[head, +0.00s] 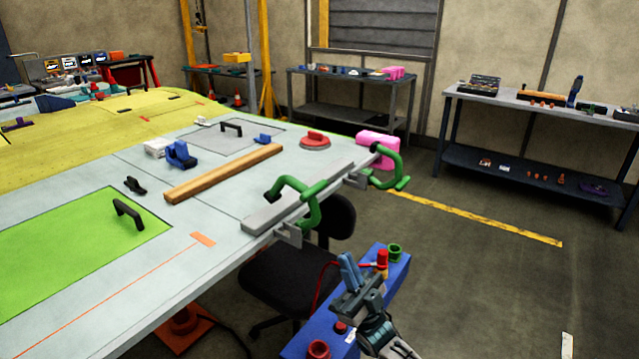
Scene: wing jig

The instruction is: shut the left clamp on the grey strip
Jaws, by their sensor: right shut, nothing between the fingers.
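The grey strip (330,176) lies along the near right edge of the pale wing panel. The left clamp (313,210) is green with a dark pad and a grey bracket at the panel edge. Its arm reaches over the strip, and I cannot tell whether its pad touches it. A second green clamp (397,165) stands at the far end of the strip, its dark tip raised. My right gripper (347,267) is shut and empty, in front of the panel edge, below and apart from the left clamp. My left gripper is out of view.
A blue cart (396,270) with red and green cups stands beside and behind my right gripper. A black chair (285,277) is under the panel edge. A wooden bar (224,174), a blue tool (180,154) and a red disc (315,141) lie on the panel.

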